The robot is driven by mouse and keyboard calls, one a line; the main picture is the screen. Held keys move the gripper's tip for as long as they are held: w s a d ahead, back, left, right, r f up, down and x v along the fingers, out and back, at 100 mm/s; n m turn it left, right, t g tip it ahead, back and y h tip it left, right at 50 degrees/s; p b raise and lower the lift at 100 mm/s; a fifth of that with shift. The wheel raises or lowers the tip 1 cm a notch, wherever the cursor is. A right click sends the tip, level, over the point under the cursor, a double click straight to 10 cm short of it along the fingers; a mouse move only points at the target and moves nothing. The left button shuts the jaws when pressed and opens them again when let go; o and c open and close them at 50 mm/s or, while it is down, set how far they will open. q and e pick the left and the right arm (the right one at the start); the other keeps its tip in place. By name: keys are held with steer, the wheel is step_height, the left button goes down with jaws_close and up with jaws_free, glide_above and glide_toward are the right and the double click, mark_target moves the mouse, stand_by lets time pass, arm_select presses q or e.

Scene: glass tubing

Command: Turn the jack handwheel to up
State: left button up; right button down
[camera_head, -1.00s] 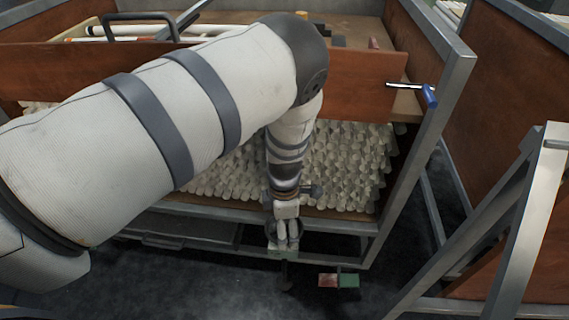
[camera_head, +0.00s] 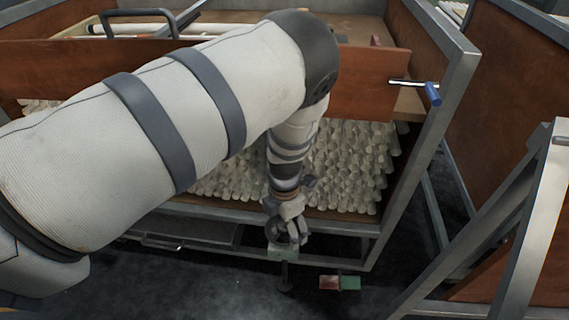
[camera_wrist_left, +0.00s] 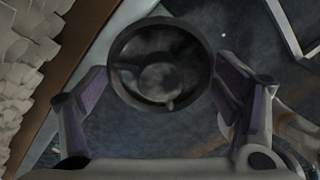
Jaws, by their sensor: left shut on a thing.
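The jack handwheel (camera_wrist_left: 160,62) is a round dark wheel with a raised rim and a hub. It fills the space between the fingers of my left gripper (camera_wrist_left: 165,95) in the left wrist view. The finger pads lie on both sides of its rim, and the gripper is shut on it. In the head view my left gripper (camera_head: 288,236) points down at the front lower edge of the crate, and the wheel is mostly hidden there. The jack's dark stem and foot (camera_head: 285,278) show below it. My right gripper is not in view.
A red and green marker block (camera_head: 340,283) is to the right of the jack. The metal-framed crate (camera_head: 372,225) holds many glass tubes (camera_head: 345,165) behind the gripper. A slanted metal frame (camera_head: 525,230) stands at right.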

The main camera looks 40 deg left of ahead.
mark_target(284, 225)
arm_select(q)
steer(key=shift+s, duration=0.1)
steer(key=o, duration=1.1)
steer(key=shift+r, duration=0.4)
step_height(284, 225, up, 11)
steer(key=shift+r, duration=0.1)
